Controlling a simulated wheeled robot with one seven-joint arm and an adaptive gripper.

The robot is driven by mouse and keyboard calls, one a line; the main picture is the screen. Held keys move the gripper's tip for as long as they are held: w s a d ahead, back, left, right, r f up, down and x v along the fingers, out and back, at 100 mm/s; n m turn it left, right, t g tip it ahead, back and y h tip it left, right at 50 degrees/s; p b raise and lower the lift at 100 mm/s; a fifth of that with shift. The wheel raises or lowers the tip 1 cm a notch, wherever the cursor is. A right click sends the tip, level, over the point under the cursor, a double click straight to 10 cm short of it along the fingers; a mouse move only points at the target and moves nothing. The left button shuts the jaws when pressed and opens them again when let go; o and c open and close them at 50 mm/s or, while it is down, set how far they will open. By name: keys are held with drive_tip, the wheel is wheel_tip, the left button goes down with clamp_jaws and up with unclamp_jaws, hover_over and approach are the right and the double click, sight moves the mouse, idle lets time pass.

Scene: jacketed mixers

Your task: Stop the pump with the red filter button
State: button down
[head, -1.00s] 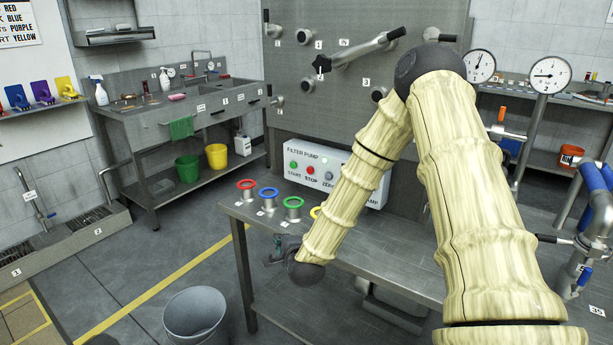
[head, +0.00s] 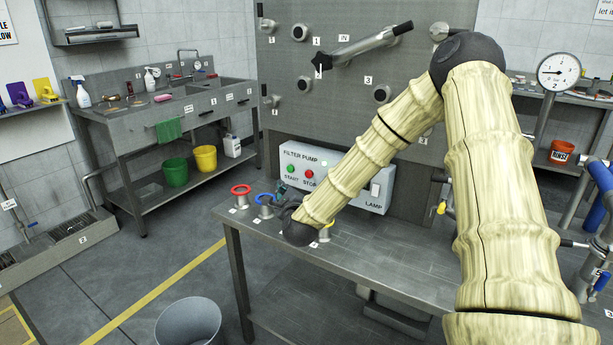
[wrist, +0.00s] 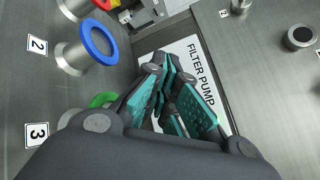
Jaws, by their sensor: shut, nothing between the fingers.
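The white filter pump panel (head: 348,188) stands at the back of the steel table. Its red button (head: 309,174), labelled STOP, sits right of the green START button (head: 291,169). My gripper (head: 280,188) is shut and empty, over the table by the flanged rings and just left of and below the buttons. In the wrist view my gripper (wrist: 164,65) has its teal-padded fingers together in front of the panel (wrist: 201,72). They cover part of the panel, and no button shows there. I cannot tell the exact gap to the panel.
A red-rimmed flange (head: 240,190) and a blue-rimmed flange (head: 265,200) stand on the table left of my gripper. A green rim (wrist: 103,99) shows beside the fingers in the wrist view. A lamp switch (head: 375,189) is on the panel's right. The table's right part is clear.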

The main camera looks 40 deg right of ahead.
sight(309, 174)
drive_tip(key=w+d, duration=0.1)
drive_tip(key=d, duration=0.1)
drive_tip(key=w+d, duration=0.1)
drive_tip(key=d, duration=0.2)
drive_tip(key=w+d, duration=0.1)
drive_tip(key=d, duration=0.2)
drive_tip(key=shift+w+p, duration=0.15)
drive_tip(key=shift+p, duration=0.2)
drive_tip(key=shift+d, duration=0.15)
idle(1.3)
drive_tip(key=shift+w+d, duration=0.1)
drive_tip(key=shift+d, duration=0.15)
drive_tip(key=shift+w+d+r+b, duration=0.1)
drive_tip(key=shift+w+d+b, duration=0.1)
drive_tip(key=shift+d+b, duration=0.2)
idle(0.9)
drive_tip(key=shift+a, duration=0.15)
drive_tip(key=shift+s+a, duration=0.35)
drive_tip(key=shift+a, duration=0.35)
idle(0.3)
